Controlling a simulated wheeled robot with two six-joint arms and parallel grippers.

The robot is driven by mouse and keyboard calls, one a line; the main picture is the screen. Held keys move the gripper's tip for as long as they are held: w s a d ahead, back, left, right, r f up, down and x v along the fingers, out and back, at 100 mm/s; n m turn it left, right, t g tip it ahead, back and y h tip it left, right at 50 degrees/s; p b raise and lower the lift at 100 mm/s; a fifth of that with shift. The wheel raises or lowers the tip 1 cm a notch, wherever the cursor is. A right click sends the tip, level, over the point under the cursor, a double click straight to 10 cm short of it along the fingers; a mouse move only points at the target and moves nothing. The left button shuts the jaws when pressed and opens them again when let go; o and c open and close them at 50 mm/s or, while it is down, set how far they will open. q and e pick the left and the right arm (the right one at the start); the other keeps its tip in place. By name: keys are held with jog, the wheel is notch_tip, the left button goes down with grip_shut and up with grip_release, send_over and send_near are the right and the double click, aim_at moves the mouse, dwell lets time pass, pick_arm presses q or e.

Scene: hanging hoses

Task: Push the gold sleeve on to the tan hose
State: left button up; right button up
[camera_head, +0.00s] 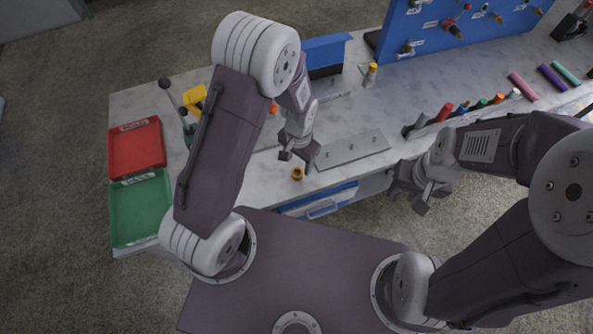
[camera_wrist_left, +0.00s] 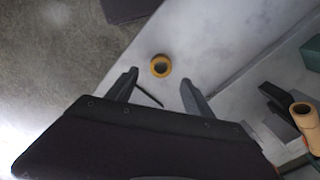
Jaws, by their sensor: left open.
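The gold sleeve (camera_head: 297,174) is a short ring lying on the pale bench near its front edge. In the left wrist view the sleeve (camera_wrist_left: 161,66) shows its hole and lies just beyond the fingertips, between their lines. My left gripper (camera_head: 296,161) is open and empty, just above and behind the sleeve; its fingers (camera_wrist_left: 158,83) show apart. A tan cylinder (camera_wrist_left: 304,115), which looks like the tan hose, sits by a dark holder at the right of the left wrist view. In the head view my left arm mostly hides that area. My right gripper (camera_head: 410,199) appears open and empty.
A grey plate (camera_head: 352,149) lies right of the left gripper. Red (camera_head: 136,147) and green (camera_head: 141,207) trays are at the left. A blue board (camera_head: 455,25) with fittings stands at the back. Several coloured hose pieces (camera_head: 552,77) lie at the right.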

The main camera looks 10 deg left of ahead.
aim_at(298, 170)
pick_arm(q)
jog(key=f, duration=0.4)
jog(key=shift+s+f+p, duration=0.2)
jog(key=shift+f+p, duration=0.15)
jog(key=shift+p, duration=0.05)
jog(key=shift+w+a+f, duration=0.1)
jog(key=shift+w+f, duration=0.15)
jog(key=shift+f, duration=0.2)
jog(key=shift+s+r, duration=0.1)
jog(key=shift+s, duration=0.05)
jog(key=c, duration=1.3)
